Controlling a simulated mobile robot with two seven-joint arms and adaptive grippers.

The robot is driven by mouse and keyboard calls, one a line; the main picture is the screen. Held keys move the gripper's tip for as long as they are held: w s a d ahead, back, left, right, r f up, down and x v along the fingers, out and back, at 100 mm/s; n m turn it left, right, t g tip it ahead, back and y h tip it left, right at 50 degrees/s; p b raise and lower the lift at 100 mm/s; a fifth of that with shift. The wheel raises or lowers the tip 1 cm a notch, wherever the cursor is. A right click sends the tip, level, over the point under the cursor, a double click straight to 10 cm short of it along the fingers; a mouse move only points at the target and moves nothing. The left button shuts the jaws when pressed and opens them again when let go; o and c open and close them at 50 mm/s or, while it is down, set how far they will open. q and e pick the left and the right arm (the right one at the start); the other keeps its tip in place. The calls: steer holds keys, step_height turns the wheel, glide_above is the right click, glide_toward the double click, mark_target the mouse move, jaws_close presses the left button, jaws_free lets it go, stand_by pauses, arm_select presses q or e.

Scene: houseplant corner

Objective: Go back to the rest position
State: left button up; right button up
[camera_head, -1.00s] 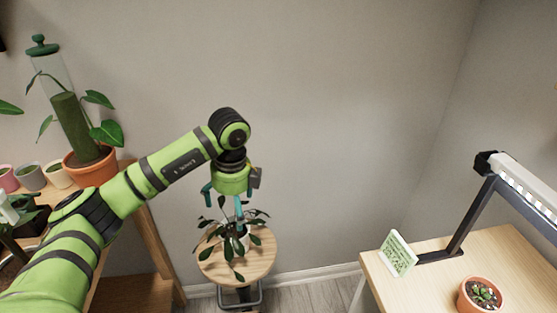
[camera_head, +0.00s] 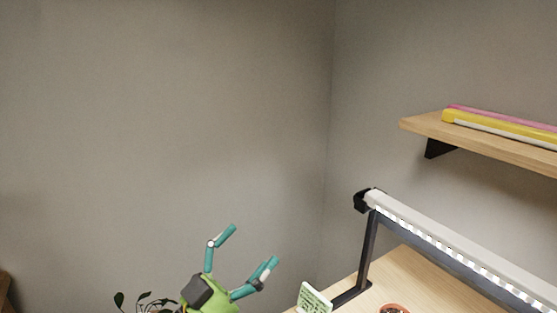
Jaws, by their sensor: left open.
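My left gripper (camera_head: 243,252) shows at the bottom middle of the head view. Its two teal fingers point up and to the right, spread apart, with nothing between them. Its green body runs off the bottom edge. The leafy plant (camera_head: 146,301) shows only as a few dark leaves at the bottom edge, left of the gripper and apart from its fingers. Its pot and stool are out of view. My right gripper is not in view.
A wooden table (camera_head: 408,268) at the lower right carries a lamp (camera_head: 455,246) on a dark stand, a small green-and-white card (camera_head: 313,299) and a terracotta pot (camera_head: 394,308). A wall shelf (camera_head: 480,147) holds yellow and pink items. The wall behind the gripper is bare.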

arm_select(q)
steer(key=s+a+f+n+g+y, duration=0.1)
steer(key=s+a+f+n+y, duration=0.1)
steer(key=a+f+n+y, duration=1.35)
steer(key=s+f+m+g, duration=0.1)
steer(key=s+f+g, duration=0.6)
steer(key=s, duration=0.4)
steer(key=s+f+g, duration=0.5)
steer(key=s+f, duration=0.4)
steer(key=s, duration=0.1)
steer(key=s+f+g+p, duration=0.1)
steer(key=s+f, duration=0.1)
steer(key=f, duration=1)
steer(key=s+f+p, duration=0.1)
steer(key=s+f, duration=0.1)
steer(key=f, duration=0.9)
steer(key=s+a+f+g+p, duration=0.1)
steer(key=s+a+f+p, duration=0.1)
steer(key=s+f, duration=0.8)
steer(key=s+m, duration=0.1)
steer(key=s, duration=0.2)
steer(key=shift+s+f, duration=0.3)
steer(key=shift+s, duration=0.05)
steer(key=shift+a, duration=0.1)
